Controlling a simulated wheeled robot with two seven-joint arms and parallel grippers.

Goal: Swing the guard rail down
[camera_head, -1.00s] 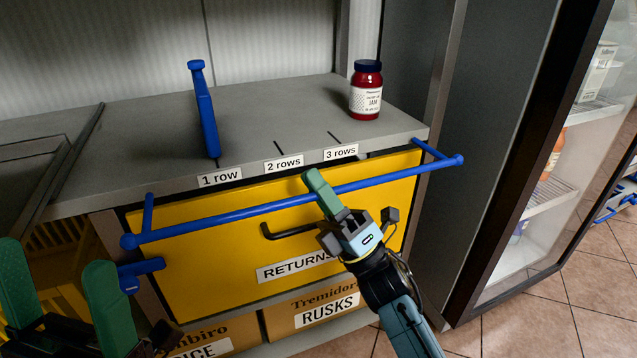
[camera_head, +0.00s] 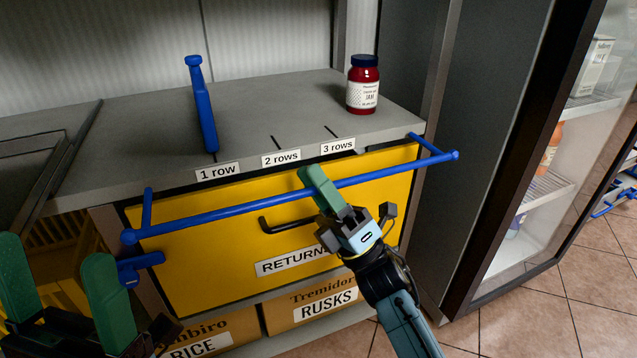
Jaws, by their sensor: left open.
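The guard rail (camera_head: 235,211) is a blue bar with a short arm at each end. It stands out level across the front of the yellow RETURNS drawer (camera_head: 200,265), below the shelf edge. My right gripper (camera_head: 316,185) is at the middle of the rail, its green fingertip overlapping the bar; I cannot tell whether it touches or whether its jaws are closed around it. My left gripper (camera_head: 58,275) is open and empty at the lower left, its green fingers apart, left of the rail's left end.
A jam jar (camera_head: 363,85) and an upright blue divider (camera_head: 201,105) stand on the grey shelf (camera_head: 270,115). A black drawer handle (camera_head: 285,226) is behind the rail. RICE and RUSKS boxes (camera_head: 313,303) sit below. A glass-door fridge (camera_head: 520,200) is at the right.

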